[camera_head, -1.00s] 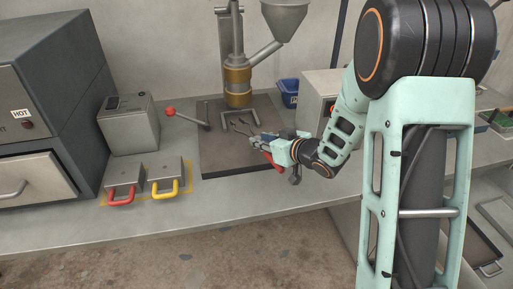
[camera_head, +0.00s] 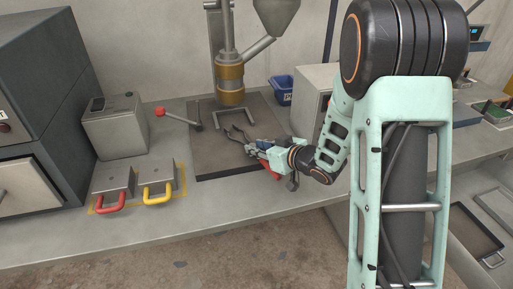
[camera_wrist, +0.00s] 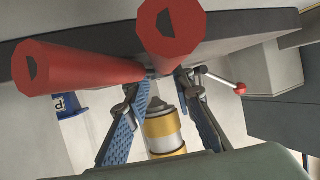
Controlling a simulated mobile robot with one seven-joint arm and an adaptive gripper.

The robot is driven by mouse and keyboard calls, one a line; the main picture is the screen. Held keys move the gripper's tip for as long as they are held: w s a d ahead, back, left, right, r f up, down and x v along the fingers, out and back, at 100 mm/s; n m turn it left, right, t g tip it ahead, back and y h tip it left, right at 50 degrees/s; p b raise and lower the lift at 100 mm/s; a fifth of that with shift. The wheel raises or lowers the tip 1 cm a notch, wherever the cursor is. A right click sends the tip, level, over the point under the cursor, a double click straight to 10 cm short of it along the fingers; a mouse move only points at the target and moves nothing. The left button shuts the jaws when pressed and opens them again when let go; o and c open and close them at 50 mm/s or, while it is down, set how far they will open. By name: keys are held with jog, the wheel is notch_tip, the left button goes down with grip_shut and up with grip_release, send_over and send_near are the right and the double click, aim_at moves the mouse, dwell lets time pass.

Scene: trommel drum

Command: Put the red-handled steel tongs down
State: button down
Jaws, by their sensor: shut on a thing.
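The red-handled steel tongs (camera_head: 237,134) are in my gripper (camera_head: 258,147), low over the front right part of the dark plate below the press. Their steel jaws point left, toward the press foot, and look spread apart. In the wrist view the two red handles (camera_wrist: 85,66) are large and close to the camera. My gripper (camera_wrist: 166,78) also shows there, its two blue-padded fingers shut on the tongs near where the handles meet. The exact grip point is partly hidden. I cannot tell whether the tongs touch the plate.
The press (camera_head: 230,84) and a red-knobbed lever (camera_head: 178,116) stand behind and left. Two steel blocks with red (camera_head: 110,202) and yellow (camera_head: 158,194) handles sit at the left. A blue bin (camera_head: 282,90) is behind. The bench front is clear.

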jog(key=c, duration=1.7)
grip_release()
jog(key=shift+f, duration=0.1)
jog(key=shift+o, duration=0.2)
